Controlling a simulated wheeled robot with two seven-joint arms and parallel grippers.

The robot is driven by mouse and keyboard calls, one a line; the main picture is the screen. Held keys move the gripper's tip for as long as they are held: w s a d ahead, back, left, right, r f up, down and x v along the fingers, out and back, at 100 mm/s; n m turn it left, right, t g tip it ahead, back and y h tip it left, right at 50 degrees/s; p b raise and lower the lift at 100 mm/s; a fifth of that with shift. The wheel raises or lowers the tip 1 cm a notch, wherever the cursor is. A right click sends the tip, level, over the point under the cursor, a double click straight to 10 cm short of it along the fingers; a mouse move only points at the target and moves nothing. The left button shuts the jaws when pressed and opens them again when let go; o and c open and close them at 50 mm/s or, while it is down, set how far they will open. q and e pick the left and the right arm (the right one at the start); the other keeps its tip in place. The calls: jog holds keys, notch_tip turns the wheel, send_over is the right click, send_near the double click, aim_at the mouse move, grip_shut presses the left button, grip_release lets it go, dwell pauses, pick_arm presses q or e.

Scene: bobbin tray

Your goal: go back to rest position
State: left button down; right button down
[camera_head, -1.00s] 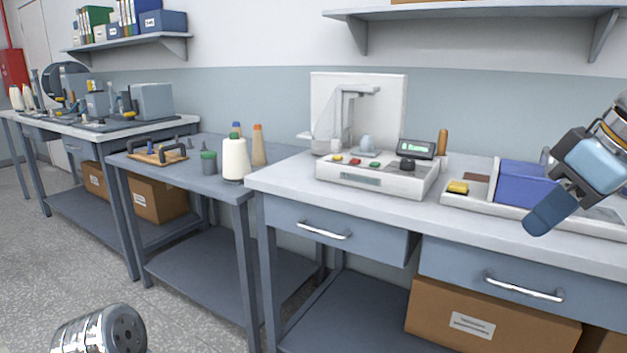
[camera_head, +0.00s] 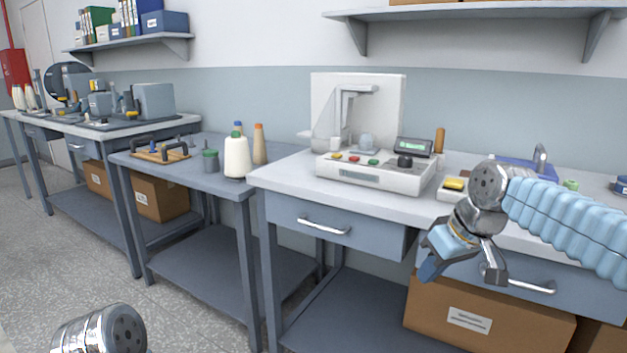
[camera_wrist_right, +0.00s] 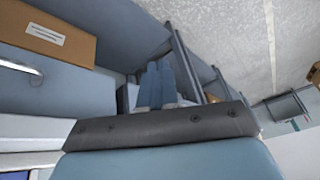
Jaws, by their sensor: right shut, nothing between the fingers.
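My right gripper (camera_head: 428,268) hangs in front of the right workbench, below the level of its top, with its fingers pointing down and to the left. Its blue fingers also show in the right wrist view (camera_wrist_right: 156,85), close together with nothing between them. My right arm crosses in from the right and hides part of the bench top and the right drawer. My left gripper is not in view; only a metal link of my left arm shows at the lower left.
The right workbench (camera_head: 282,179) carries a white test device (camera_head: 375,176) and a yellow piece (camera_head: 454,184) near my arm. A cardboard box (camera_head: 490,315) stands beneath. A lower side table (camera_head: 198,175) holds thread cones. The floor (camera_head: 70,255) at left is clear.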

jog(key=a+f+m+g, duration=0.1)
jog(key=a+f, duration=0.3)
jog(key=f, duration=1.2)
jog(key=a+f+m+g, duration=0.1)
jog(key=a+f+m, duration=0.15)
jog(key=f, duration=1.35)
jog(key=s+a+f+m+g+y, duration=0.1)
jog(key=s+a+f+m, duration=0.2)
jog(key=s+f, duration=1.5)
jog(key=shift+s+a, duration=0.5)
jog(key=shift+s, duration=0.65)
